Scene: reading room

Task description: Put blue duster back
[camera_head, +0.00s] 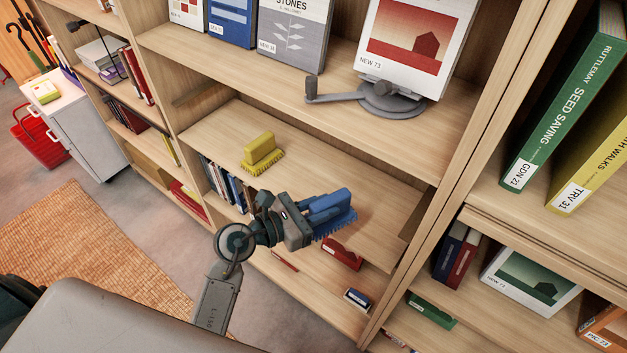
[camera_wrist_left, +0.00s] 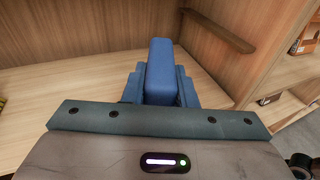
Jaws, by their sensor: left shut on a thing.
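The blue duster (camera_head: 331,207) has a block-shaped grip and a bristled underside. My left gripper (camera_head: 312,210) is shut on it, over the right part of a middle wooden shelf (camera_head: 312,163). In the left wrist view the duster (camera_wrist_left: 160,76) sticks out ahead of the gripper (camera_wrist_left: 160,105), with the shelf boards around it. I cannot tell whether its bristles touch the shelf. A yellow duster (camera_head: 261,152) stands on the same shelf to the left, apart from the blue one. My right gripper is not in view.
Above is a shelf with upright books (camera_head: 295,38) and a grey stand (camera_head: 385,98). An upright divider (camera_head: 433,193) closes the right side. The shelf between the dusters is clear.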

